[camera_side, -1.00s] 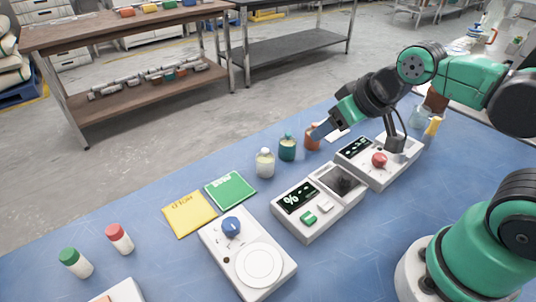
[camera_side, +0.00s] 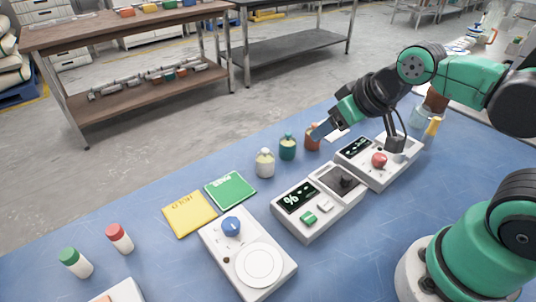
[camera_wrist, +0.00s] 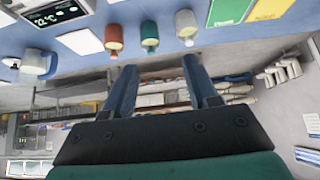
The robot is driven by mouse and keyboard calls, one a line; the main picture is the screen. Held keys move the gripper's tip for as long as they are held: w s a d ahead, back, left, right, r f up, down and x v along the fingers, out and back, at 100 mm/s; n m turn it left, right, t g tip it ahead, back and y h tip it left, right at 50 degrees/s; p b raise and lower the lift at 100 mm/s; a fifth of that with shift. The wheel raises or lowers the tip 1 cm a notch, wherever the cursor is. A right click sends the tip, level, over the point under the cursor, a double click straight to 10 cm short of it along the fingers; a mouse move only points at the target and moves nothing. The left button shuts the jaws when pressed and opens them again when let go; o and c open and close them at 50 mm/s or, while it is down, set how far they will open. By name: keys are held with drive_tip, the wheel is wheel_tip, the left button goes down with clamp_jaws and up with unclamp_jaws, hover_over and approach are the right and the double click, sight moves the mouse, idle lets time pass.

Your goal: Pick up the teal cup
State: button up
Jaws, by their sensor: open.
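The teal cup (camera_side: 287,148), a small rounded vessel with a narrower top, stands on the blue table between a cream one and an orange-brown one. It also shows in the wrist view (camera_wrist: 149,36), at the top, ahead of the gap between my fingers. My gripper (camera_side: 322,131) is open and empty, above and to the right of the teal cup in the side view, close to the orange-brown vessel. In the wrist view my gripper (camera_wrist: 158,68) has its two fingers spread apart, with nothing between them.
The cream vessel (camera_side: 265,163) and the orange-brown vessel (camera_side: 312,139) stand close on either side. White devices (camera_side: 320,208) with displays are in front. Green (camera_side: 231,189) and yellow (camera_side: 189,213) pads lie to the left. The table's far edge runs just behind the vessels.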

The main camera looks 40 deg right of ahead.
drive_tip(key=shift+o, duration=0.2)
drive_tip(key=shift+o, duration=1)
drive_tip(key=shift+w, duration=0.1)
